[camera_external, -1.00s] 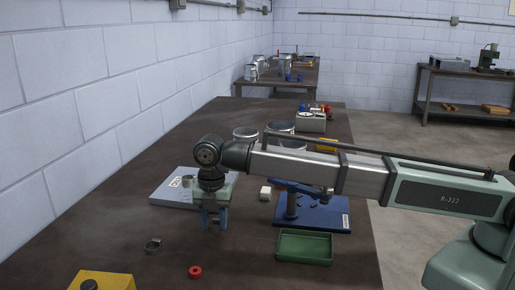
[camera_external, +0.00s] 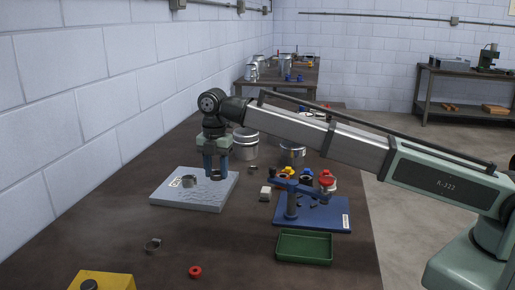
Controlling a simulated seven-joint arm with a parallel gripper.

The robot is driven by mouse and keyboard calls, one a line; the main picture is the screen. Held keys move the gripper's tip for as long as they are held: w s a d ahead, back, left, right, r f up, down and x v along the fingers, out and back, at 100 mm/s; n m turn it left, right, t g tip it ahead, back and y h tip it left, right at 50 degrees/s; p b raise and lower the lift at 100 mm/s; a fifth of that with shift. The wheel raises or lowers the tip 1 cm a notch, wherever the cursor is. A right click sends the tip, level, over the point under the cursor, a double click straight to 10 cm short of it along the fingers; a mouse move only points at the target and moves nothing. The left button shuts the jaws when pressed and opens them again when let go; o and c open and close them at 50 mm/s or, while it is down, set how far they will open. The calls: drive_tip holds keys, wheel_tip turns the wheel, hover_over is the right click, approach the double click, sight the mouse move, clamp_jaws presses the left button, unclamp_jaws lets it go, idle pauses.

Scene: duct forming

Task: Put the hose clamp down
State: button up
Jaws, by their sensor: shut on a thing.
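My gripper (camera_external: 216,172), with blue-grey fingers pointing down, is over the right part of the light grey plate (camera_external: 212,200). It is shut on a small dark ring, the hose clamp (camera_external: 216,176), at its fingertips. I cannot tell whether the clamp touches the plate. Another metal ring (camera_external: 190,181) sits on the plate to the left, by a white label. A further metal ring clamp (camera_external: 152,246) stands on the dark table in front of the plate.
A blue fixture (camera_external: 313,212) stands to the right, with a green tray (camera_external: 304,247) in front. A small whitish block (camera_external: 265,194) lies between plate and fixture. A red ring (camera_external: 195,272) and a yellow block (camera_external: 101,281) are near the front. Metal cans (camera_external: 244,146) stand behind.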

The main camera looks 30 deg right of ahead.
approach(203, 188)
drive_tip(key=s+d+r, duration=0.2)
drive_tip(key=s+r, duration=0.1)
drive_tip(key=shift+w+a, duration=0.85)
drive_tip(key=shift+w, duration=0.7)
drive_tip(key=shift+n, duration=0.3)
wheel_tip(203, 188, down, 10)
drive_tip(key=shift+r, duration=0.25)
drive_tip(key=shift+f, duration=0.15)
drive_tip(key=o, duration=1)
drive_tip(key=shift+o, duration=0.2)
wheel_tip(203, 188, up, 12)
drive_tip(key=shift+r, duration=0.2)
